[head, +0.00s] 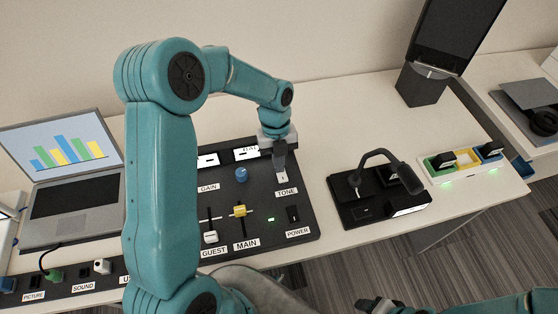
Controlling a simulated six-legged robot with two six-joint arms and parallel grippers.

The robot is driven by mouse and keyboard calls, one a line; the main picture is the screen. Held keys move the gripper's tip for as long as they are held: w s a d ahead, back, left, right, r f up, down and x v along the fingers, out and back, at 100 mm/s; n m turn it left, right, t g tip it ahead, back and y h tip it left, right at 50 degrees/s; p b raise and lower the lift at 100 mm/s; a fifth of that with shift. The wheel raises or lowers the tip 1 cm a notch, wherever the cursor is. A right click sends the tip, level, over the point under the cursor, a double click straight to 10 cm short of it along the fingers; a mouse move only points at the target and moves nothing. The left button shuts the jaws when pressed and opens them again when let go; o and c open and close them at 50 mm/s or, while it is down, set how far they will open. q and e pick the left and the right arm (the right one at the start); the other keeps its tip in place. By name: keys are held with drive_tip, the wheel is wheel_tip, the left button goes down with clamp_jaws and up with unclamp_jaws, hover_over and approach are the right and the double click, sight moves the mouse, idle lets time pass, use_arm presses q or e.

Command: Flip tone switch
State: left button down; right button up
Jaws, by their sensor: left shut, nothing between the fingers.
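The tone switch (282,178) is a small light switch at the upper right of the black mixer panel (265,212), just above the TONE label. My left gripper (280,164) is shut and empty, with its fingertips pointing down right at the top of the switch. I cannot tell whether they touch it. The gripper hides part of the switch, so its position is unclear. My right gripper (375,304) is at the bottom edge, cut off, away from the panel.
The panel also has a blue gain knob (241,174), a white guest slider (210,237), a yellow main slider (239,210) and a black power switch (293,214). A desk microphone (375,190) stands to the right. A laptop (75,160) is at the left.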

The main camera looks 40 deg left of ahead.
use_arm(q)
drive_tip(key=shift+s+d, duration=0.1)
drive_tip(key=shift+d, duration=0.05)
drive_tip(key=shift+s+d+r, duration=0.3)
drive_tip(key=shift+s+d, duration=0.1)
drive_tip(key=shift+d, duration=0.05)
drive_tip(key=v, duration=1.6)
drive_tip(key=shift+r, duration=0.15)
